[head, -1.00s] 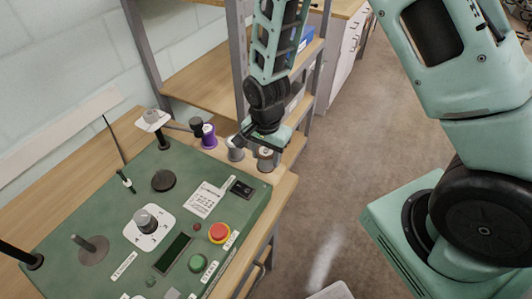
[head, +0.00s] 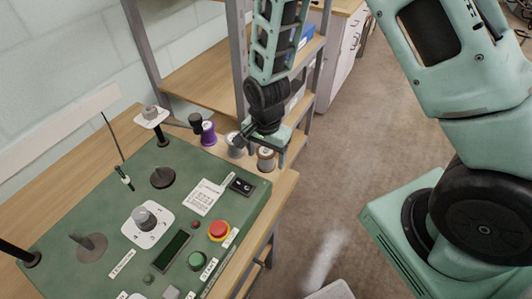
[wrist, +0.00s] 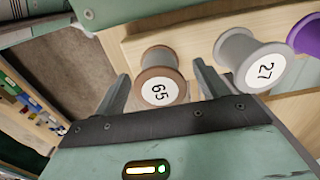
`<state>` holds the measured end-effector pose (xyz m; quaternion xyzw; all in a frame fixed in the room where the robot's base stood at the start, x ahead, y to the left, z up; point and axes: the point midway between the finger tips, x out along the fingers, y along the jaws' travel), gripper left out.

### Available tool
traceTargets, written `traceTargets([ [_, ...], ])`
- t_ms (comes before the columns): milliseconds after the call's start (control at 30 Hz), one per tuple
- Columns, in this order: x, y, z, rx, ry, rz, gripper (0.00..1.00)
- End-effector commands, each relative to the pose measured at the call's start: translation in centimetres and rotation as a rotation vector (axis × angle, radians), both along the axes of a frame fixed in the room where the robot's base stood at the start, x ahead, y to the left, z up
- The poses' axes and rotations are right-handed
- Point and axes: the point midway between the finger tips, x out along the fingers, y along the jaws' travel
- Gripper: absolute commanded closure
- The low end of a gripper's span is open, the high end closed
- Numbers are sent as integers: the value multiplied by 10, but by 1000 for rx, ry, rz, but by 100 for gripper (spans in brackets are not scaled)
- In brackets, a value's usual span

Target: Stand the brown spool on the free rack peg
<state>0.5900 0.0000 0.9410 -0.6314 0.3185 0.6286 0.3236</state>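The brown spool (head: 266,158), labelled 65, stands at the end of a row of spools on the wooden ledge beside the green panel. My gripper (head: 258,146) is close above and behind it in the head view. In the wrist view the brown spool (wrist: 160,80) shows between the two spread fingers of my gripper (wrist: 161,70), with gaps at both sides. The gripper is open and empty. I cannot clearly make out a free rack peg. A bare upright peg (head: 78,239) stands on a round base on the panel.
A grey spool (head: 235,146), labelled 27, and a purple spool (head: 208,133) stand close beside the brown one. The green panel (head: 120,205) carries a knob, buttons and thin posts. Wooden shelves (head: 205,85) with grey uprights stand behind.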

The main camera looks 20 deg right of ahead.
Motion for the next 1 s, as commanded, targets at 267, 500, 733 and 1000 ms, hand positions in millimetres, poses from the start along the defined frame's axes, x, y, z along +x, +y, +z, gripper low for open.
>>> traceTargets([
  [267,0,0,2,0,0,0,27],
  [500,1,0,30,2,-5,1,27],
  [733,1,0,78,2,-7,1,27],
  [1000,0,0,137,3,-6,1,27],
])
